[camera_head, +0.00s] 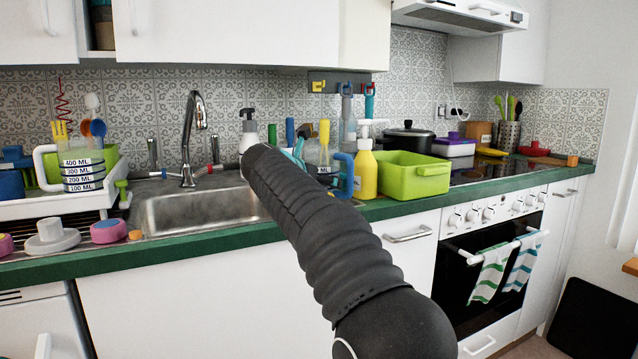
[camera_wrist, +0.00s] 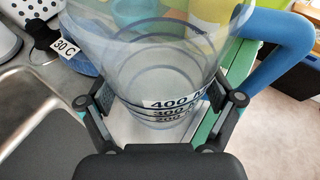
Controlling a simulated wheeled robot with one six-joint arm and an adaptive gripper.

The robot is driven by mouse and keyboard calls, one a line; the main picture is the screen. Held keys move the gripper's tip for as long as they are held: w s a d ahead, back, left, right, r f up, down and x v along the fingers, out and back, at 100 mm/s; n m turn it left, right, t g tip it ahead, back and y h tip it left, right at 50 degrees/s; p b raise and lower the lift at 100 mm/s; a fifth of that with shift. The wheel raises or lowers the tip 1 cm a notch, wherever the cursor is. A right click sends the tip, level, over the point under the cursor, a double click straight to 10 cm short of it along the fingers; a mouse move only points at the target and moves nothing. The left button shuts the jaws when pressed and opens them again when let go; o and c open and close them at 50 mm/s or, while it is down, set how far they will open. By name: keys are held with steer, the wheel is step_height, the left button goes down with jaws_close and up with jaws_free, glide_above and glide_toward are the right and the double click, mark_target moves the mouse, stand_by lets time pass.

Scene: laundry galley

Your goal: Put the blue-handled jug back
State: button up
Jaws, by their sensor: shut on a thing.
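The blue-handled jug is clear plastic with printed measuring lines and shows large in the wrist view (camera_wrist: 165,60). Its blue handle (camera_wrist: 275,50) is at the right. My gripper (camera_wrist: 165,100) has one finger on each side of the jug's wall and is shut on it. In the head view the blue handle (camera_head: 346,176) shows beside the yellow bottle, while my arm hides my gripper and part of the jug. The jug is upright at the counter's front edge, right of the sink; I cannot tell whether its base touches the counter.
The sink (camera_head: 200,212) is to the left. A yellow pump bottle (camera_head: 365,174) and a green tub (camera_head: 410,178) stand close on the right. A white-handled jug (camera_head: 84,172) is in the dish rack (camera_head: 60,207). Tools hang from a wall rail (camera_head: 335,82).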

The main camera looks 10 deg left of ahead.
steer(key=shift+f, duration=0.25)
steer(key=o, duration=1.5)
steer(key=shift+c, duration=0.2)
steer(key=shift+r, duration=0.2)
steer(key=v, duration=1.2)
steer(key=s+d+f+m+g, duration=0.25)
steer(key=s+d+m, duration=0.2)
steer(key=d, duration=0.55)
steer(key=s+d+f+m+g+y, duration=0.1)
steer(key=s+d+f+m, duration=0.4)
steer(key=d, duration=0.4)
steer(key=s+d+f+m+g, duration=0.25)
steer(key=d+m, duration=0.35)
steer(key=d, duration=0.4)
steer(key=s+d+f+m+g+y, duration=0.1)
steer(key=s+d+f+m, duration=0.3)
steer(key=s+f+m, duration=0.4)
steer(key=s+d+f+m+y, duration=0.2)
steer(key=s+d+f+m, duration=0.2)
steer(key=s+f+m, duration=0.5)
steer(key=s+f, duration=0.1)
steer(key=s, duration=0.4)
steer(key=shift+s+g, duration=0.35)
steer(key=shift+g, duration=0.05)
